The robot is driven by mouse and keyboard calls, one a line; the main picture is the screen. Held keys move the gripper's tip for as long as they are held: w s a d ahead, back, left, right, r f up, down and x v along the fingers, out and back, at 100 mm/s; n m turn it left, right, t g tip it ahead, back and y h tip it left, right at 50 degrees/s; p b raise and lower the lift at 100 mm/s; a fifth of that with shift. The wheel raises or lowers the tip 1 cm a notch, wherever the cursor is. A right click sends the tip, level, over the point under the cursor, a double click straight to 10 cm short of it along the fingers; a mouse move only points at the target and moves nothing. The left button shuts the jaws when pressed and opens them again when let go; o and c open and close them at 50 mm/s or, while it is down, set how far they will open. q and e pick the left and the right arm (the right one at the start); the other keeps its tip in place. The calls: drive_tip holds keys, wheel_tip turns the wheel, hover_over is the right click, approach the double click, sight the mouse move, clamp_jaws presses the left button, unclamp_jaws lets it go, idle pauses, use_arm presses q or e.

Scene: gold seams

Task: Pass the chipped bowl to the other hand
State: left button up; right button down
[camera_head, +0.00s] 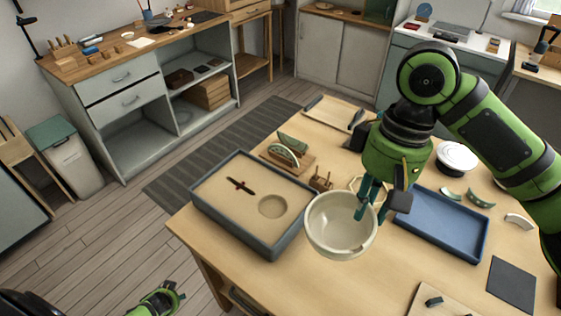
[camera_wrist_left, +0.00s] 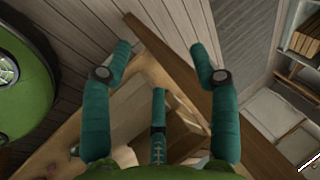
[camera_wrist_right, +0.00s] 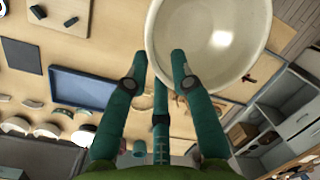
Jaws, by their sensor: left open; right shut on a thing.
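The bowl's lower edge shows a small notch in the head view. My left gripper (camera_head: 160,300) is low at the bottom left, away from the table top and bowl. In the left wrist view its fingers (camera_wrist_left: 160,75) are spread and empty.
A grey-rimmed sand tray (camera_head: 205,213) with a round hollow stands on the table (camera_head: 270,283) at the left. A blue tray (camera_head: 480,248) lies at the right, with shards (camera_head: 481,198) behind it. A dark mat (camera_head: 511,285) is at the front right. Open floor lies left.

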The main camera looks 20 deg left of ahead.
use_arm(q)
drive_tip(key=w+a+r+m+t+y, duration=0.1)
drive_tip(key=w+a+r+t, duration=0.1)
drive_tip(key=w+a+r, duration=0.6)
drive_tip(key=w+a+r+m+t+y, duration=0.15)
drive_tip(key=w+a+r, duration=0.35)
drive_tip(key=w+r, duration=0.65)
drive_tip(key=w+d+r+m+t+h, duration=0.35)
drive_tip(key=w+d+r, duration=0.35)
drive_tip(key=d+r, duration=0.25)
drive_tip(key=w+d+r+m+t+h, duration=0.3)
drive_tip(key=w+d+r+t, duration=0.2)
drive_tip(key=w+d+r, duration=0.45)
drive_tip(key=s+d+r+m+g+h, duration=0.35)
drive_tip(key=d+r+m+h, duration=0.45)
drive_tip(key=d+r, duration=0.35)
drive_tip(key=s+d+r+m+g+h, duration=0.2)
drive_tip(key=s+d+r+m+h, duration=0.3)
drive_tip(key=d+r+m+h, duration=0.5)
drive_tip(key=s+d+r+m+g+y, duration=0.1)
drive_tip(key=s+d+r+m+g, duration=0.45)
drive_tip(key=s+d, duration=0.2)
drive_tip(key=m+g+y, duration=0.2)
drive_tip(key=m+y, duration=0.6)
drive_tip(key=y, duration=0.2)
approach(325, 202)
drive_tip(key=x, duration=1.1)
drive_tip(key=shift+w+a+f, duration=0.15)
drive_tip(key=shift+w+a, duration=0.2)
